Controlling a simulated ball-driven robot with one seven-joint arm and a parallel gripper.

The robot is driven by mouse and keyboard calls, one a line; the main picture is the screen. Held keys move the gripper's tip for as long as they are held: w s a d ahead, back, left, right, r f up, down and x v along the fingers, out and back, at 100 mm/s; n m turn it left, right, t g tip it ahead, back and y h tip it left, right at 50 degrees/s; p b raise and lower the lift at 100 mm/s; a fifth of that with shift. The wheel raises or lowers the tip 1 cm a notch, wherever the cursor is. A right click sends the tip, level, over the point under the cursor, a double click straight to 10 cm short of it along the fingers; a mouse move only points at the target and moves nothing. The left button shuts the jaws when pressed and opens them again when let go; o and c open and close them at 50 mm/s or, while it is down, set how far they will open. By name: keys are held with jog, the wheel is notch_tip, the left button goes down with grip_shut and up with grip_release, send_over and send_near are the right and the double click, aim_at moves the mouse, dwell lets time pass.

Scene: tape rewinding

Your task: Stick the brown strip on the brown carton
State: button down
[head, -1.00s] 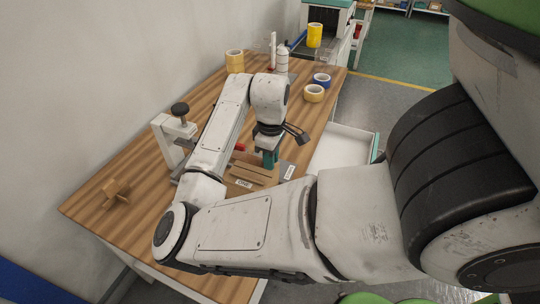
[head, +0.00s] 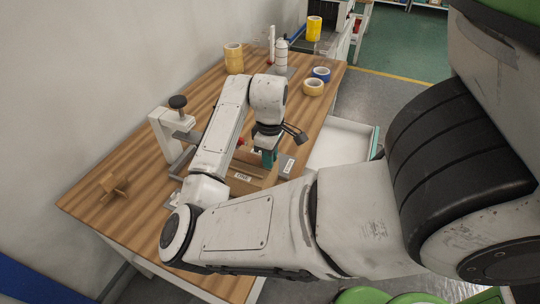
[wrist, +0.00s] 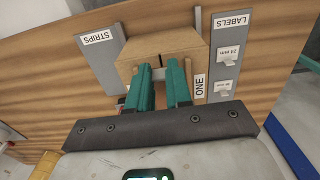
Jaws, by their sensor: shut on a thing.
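The brown carton (wrist: 150,47) lies under my gripper in the wrist view, with a dark slot or seam on its near face. It also shows in the head view (head: 256,184), partly behind my arm. My gripper (wrist: 161,70) has its two teal fingers against or just over the carton's near edge. In the head view my gripper (head: 268,163) points down over the carton. The fingers are closed on the brown strip, which I cannot clearly separate from the carton's similar brown. Whether the strip touches the carton is hidden.
A grey STRIPS plate (wrist: 99,57) lies left of the carton, and a grey LABELS plate (wrist: 230,57) with small cards lies right. A clamp stand (head: 172,125) stands at left. Tape rolls (head: 313,87) and a bottle (head: 281,57) are at the back. Front-left table is mostly clear, with a small wooden piece (head: 112,186).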

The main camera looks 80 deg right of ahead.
jog(key=shift+f, duration=1.15)
dwell(0.6)
jog(key=c, duration=0.8)
grip_release()
notch_tip(320, 180, up, 7)
jog(key=p, duration=0.7)
dwell(0.5)
